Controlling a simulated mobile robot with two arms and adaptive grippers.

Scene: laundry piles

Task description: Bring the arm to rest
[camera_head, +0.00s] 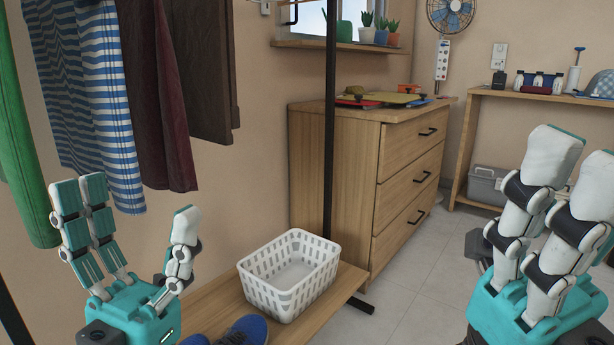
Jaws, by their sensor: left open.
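My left gripper (134,202) is at the lower left, raised with its teal and white fingers pointing up. It is open, with a wide gap between the paired fingers and the opposing one, and nothing is between them. It is in front of the hanging clothes and left of the white basket (290,272). My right gripper (566,178) is at the lower right, its white-padded fingers also pointing up. I see no object in it, but its opposing finger is not clear to see, so its opening cannot be told.
Striped, green, maroon and brown clothes (95,100) hang behind my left gripper. The basket looks empty and stands on a low wooden bench (205,318) beside blue shoes (240,332). A black rack post (329,130) rises before a wooden dresser (340,180). Tiled floor (420,290) is clear between dresser and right gripper.

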